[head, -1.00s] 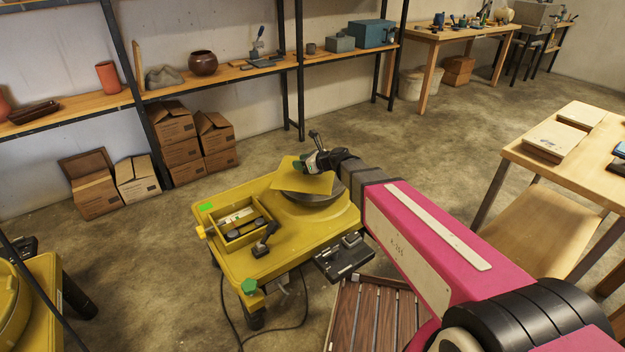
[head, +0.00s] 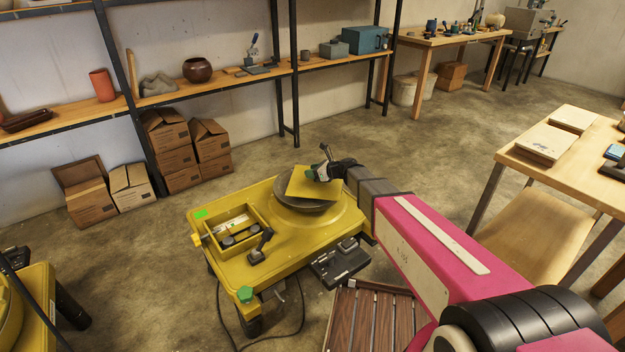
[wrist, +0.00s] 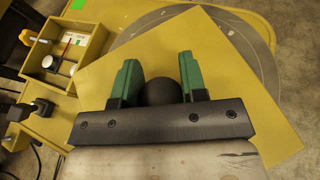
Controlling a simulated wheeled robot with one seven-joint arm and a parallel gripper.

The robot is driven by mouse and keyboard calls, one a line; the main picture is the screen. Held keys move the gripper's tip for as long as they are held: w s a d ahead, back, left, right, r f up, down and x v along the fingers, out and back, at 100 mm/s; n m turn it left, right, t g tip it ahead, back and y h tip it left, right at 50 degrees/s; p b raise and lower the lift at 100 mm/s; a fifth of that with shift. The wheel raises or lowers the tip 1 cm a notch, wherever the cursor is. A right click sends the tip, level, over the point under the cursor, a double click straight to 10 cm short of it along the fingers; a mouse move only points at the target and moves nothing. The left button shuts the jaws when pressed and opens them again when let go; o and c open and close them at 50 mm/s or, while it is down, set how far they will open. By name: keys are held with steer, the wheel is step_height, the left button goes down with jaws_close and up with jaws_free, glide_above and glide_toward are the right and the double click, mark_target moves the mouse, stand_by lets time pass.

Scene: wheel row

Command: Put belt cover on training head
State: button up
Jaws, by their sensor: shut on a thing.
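The belt cover is a thin yellow plate (head: 305,187) with a black knob (wrist: 161,91) on top. My gripper (wrist: 159,78) is shut on this knob, with one green finger on each side. The plate is over the round grey wheel head (head: 296,204) of the yellow wheel machine (head: 290,258), which I take as the training head. In the wrist view the plate hides much of the disc, whose grey rim (wrist: 262,55) shows beyond it. I cannot tell whether plate and disc touch.
The machine's deck bears a tool tray (head: 262,226) and a black lever (head: 260,248). Another yellow machine (head: 38,300) stands at left, a wooden table (head: 595,160) at right.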

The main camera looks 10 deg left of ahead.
mark_target(313, 180)
steer(key=shift+f, duration=1.8)
steer(key=shift+f, duration=0.2)
steer(key=o, duration=1.1)
steer(key=shift+r, duration=0.1)
steer(key=shift+s+d+r, duration=0.1)
steer(key=shift+d+r, duration=0.05)
steer(key=v, duration=1.1)
steer(key=shift+d+r, duration=0.15)
steer(key=shift+d, duration=0.2)
